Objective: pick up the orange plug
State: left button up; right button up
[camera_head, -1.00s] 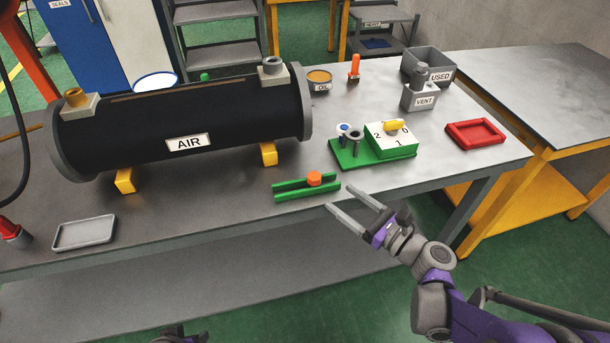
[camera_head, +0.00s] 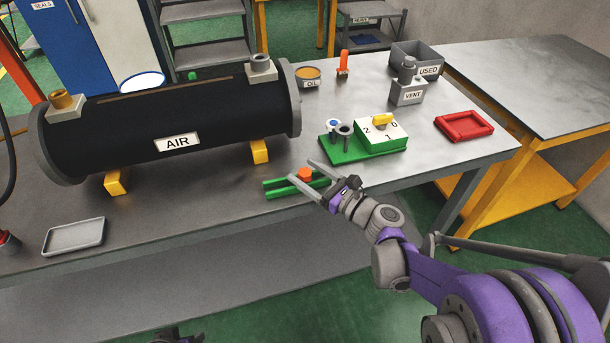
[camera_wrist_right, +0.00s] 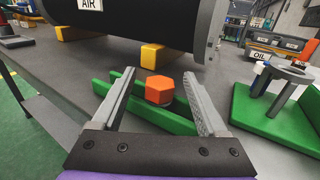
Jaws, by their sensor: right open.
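The orange plug (camera_head: 305,174) has a hexagonal head and sits between the two rails of a green holder (camera_head: 275,189) near the table's front edge. My right gripper (camera_head: 301,170) is open, with its fingers reaching over the holder around the plug's place. In the right wrist view the plug (camera_wrist_right: 160,89) shows between the two open fingers (camera_wrist_right: 159,73), apart from both and nearer the right finger. The plug's lower part is hidden between the rails. My left gripper does not show clearly.
A black AIR tank (camera_head: 160,125) stands on yellow feet behind the holder. A green base with a numbered block (camera_head: 382,135) is to the right. A red tray (camera_head: 464,127), a VENT block (camera_head: 407,94) and an upright orange piece (camera_head: 343,62) stand farther off. A grey tray (camera_head: 74,237) lies left.

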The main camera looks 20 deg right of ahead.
aim_at(307, 173)
grip_shut()
jog(key=shift+r, duration=0.1)
dwell(0.3)
notch_tip(307, 173, up, 10)
jog(key=shift+f+p, duration=0.1)
jog(key=shift+p, duration=1.15)
